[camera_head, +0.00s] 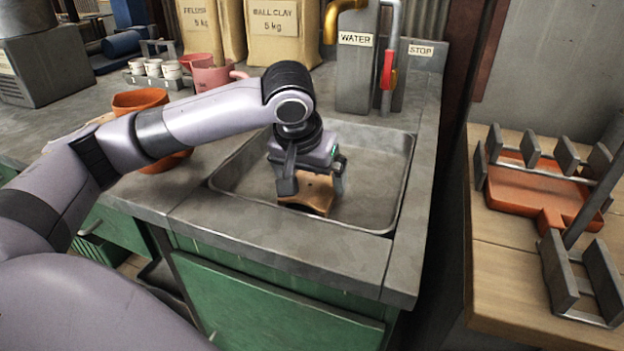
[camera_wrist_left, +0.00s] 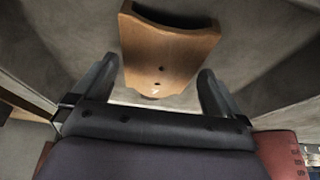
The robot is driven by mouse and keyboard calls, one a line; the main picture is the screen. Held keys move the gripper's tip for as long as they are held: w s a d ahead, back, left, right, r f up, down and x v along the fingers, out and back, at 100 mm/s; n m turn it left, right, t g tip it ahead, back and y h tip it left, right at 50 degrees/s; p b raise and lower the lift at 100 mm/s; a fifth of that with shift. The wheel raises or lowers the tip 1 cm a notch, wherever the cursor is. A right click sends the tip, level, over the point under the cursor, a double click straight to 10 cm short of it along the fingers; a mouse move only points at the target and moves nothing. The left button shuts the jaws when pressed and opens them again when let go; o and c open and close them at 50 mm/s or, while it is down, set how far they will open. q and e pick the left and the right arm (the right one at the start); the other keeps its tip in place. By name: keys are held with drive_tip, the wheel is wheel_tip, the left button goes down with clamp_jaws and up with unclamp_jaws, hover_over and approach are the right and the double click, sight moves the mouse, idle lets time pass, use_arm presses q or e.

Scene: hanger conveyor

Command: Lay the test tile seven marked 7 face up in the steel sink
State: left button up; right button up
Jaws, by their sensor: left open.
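The test tile (camera_head: 308,194) is a tan-brown piece inside the steel sink (camera_head: 372,217), near its front wall. My left gripper (camera_head: 314,184) reaches down into the sink over the tile. Its fingers are open, one on each side of the tile's near end, with gaps showing in the left wrist view (camera_wrist_left: 157,74). The tile's underside is hidden. My right gripper is not in view.
A tap unit labelled WATER (camera_head: 356,70) stands behind the sink. A terracotta pot (camera_head: 140,100), a pink jug (camera_head: 213,75) and small cups (camera_head: 153,68) stand on the counter at left. A wooden table (camera_head: 490,270) with metal brackets is at right. The rest of the sink floor looks clear.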

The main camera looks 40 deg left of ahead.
use_arm(q)
drive_tip(key=a+p+v, duration=0.1)
drive_tip(key=p+v, duration=0.1)
drive_tip(key=v, duration=0.8)
drive_tip(key=shift+s+d+r, duration=0.2)
drive_tip(key=shift+d+r, duration=0.05)
drive_tip(key=shift+d, duration=0.25)
